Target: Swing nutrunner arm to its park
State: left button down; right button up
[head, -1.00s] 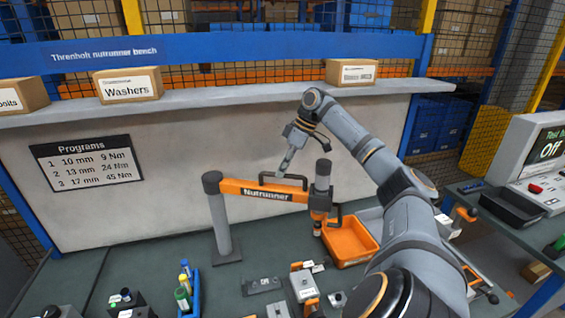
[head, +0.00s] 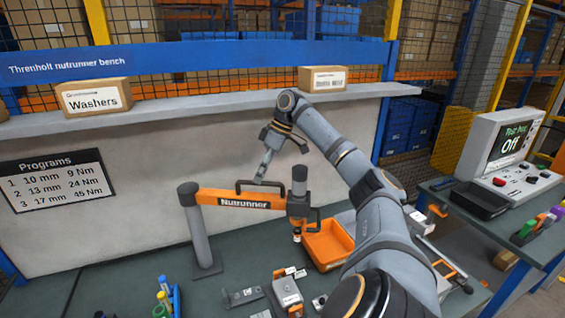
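The nutrunner arm (head: 215,197) is an orange beam labelled "Nutrunner". It runs from a grey post (head: 199,235) at the left to a dark upright tool (head: 299,190) at its right end. A black bar handle (head: 245,184) stands on top of the beam. My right gripper (head: 260,179) points down with its fingertips at this handle. I see the fingers as one narrow shape, so I cannot tell whether they are open, shut, or touching the handle. My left gripper is not in view. I cannot make out a marked park place.
An orange bin (head: 330,246) lies below the tool end. Small metal fixtures (head: 287,292) lie on the bench in front. A grey wall panel (head: 100,235) stands behind. A Washers carton (head: 93,98) sits on the shelf.

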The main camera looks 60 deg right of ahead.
jog(key=s+d+r, duration=0.3)
jog(key=s+d, duration=0.5)
jog(key=d, duration=0.2)
jog(key=shift+s+d, duration=0.15)
jog(key=shift+s, duration=0.25)
jog(key=shift+r, duration=0.1)
dwell(0.4)
